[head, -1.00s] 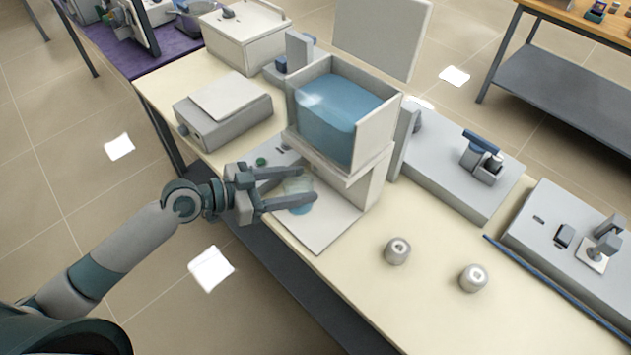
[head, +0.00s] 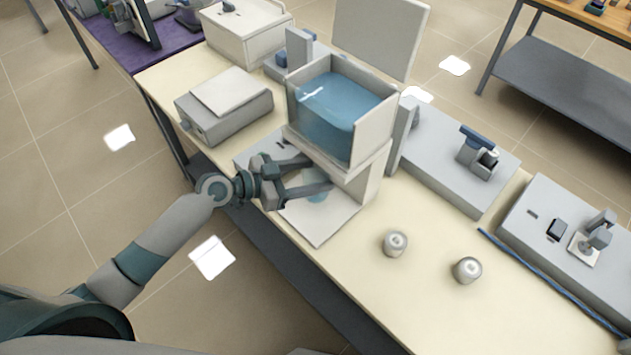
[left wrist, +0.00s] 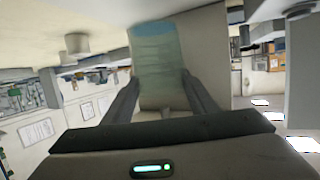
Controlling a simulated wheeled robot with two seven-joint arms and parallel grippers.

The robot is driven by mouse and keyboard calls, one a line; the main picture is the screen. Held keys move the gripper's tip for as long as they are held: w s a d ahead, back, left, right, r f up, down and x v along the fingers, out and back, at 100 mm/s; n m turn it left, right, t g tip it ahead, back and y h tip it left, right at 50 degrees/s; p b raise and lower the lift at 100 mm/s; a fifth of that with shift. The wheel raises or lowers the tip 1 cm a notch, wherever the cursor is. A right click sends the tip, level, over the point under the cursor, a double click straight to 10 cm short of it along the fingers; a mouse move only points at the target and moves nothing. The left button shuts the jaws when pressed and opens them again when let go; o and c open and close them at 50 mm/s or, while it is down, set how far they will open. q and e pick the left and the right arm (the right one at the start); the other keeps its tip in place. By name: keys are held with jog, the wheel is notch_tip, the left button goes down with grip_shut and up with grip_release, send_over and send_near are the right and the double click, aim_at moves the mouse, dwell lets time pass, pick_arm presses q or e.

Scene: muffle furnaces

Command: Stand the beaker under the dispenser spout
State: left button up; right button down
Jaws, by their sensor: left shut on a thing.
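My left gripper (head: 314,174) is shut on the beaker, with its fingers on either side of it. In the left wrist view the beaker (left wrist: 160,62) is a clear, pale green cylinder between the fingers, with a blue area at its end away from the palm. In the head view the fingers mostly hide the beaker, and a pale blue patch shows just below them. The dispenser (head: 374,138) is a white box with an open top and blue liquid inside. Its white base plate (head: 318,228) lies below the gripper. The spout is hidden. My right gripper is not in view.
A grey box (head: 226,108) stands left of the dispenser. Two small round pots (head: 395,243) (head: 467,270) stand on the cream bench to the right. A grey instrument (head: 455,165) stands behind them.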

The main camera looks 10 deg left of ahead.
pick_arm(q)
notch_tip(320, 180, down, 3)
jog(key=shift+r+p, duration=0.1)
jog(key=shift+p, duration=0.25)
jog(key=shift+w+d+p, duration=0.1)
jog(key=shift+p, duration=0.25)
jog(key=shift+f, duration=0.45)
jog(key=shift+f, duration=0.15)
jog(key=o, duration=1.3)
jog(key=shift+r, duration=0.2)
